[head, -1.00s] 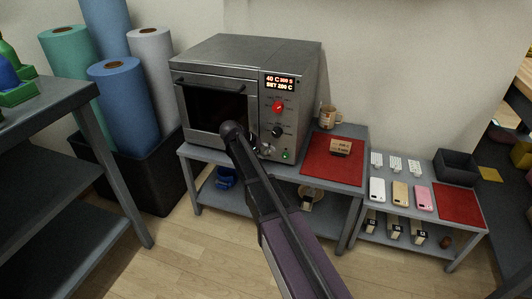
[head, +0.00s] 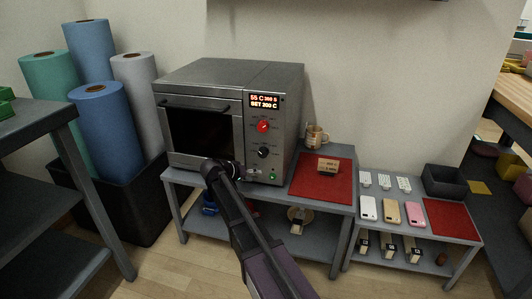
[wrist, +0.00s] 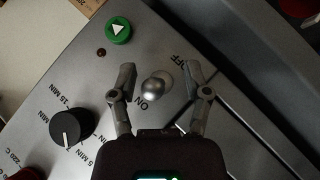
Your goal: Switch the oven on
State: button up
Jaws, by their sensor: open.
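The oven (head: 222,75) is a grey metal box on a low table, with a dark door window. Its lit display (head: 264,101) reads 55 C and SET 200 C. In the wrist view the silver ball-tipped toggle switch (wrist: 154,88) sits between ON and OFF labels and leans towards ON. My gripper (wrist: 159,77) is open, one finger on each side of the switch; I cannot tell whether either touches it.
A green button (wrist: 118,30) and a black timer knob (wrist: 71,127) are close to my fingers. A red knob (head: 264,126) is higher on the panel.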

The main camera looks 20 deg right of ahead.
jog(key=shift+f+m+t+h+b, duration=0.7)
jog(key=shift+t+h+b, duration=0.4)
jog(key=shift+b, duration=1.4)
jog(key=r+p+v, duration=0.1)
jog(key=p+v, duration=0.4)
jog(key=v, duration=0.9)
jog(key=s+d+r+g+y+p, duration=0.2)
jog(key=s+d+r+p, duration=0.2)
jog(key=r+p, duration=0.3)
jog(key=s+d+r+n+g+y+p, duration=0.1)
jog(key=r+p, duration=0.6)
jog(key=p, duration=0.8)
jog(key=s+d+r+n+g+y+p, duration=0.1)
jog(key=s+d+r+g+y+p, duration=0.1)
jog(key=s+d+r+y+p, duration=0.3)
jog(key=s+d+r+p, duration=0.2)
jog(key=s+p, duration=0.2)
jog(key=p, duration=0.1)
jog(key=shift+g+p, duration=0.4)
jog(key=shift+s, duration=0.1)
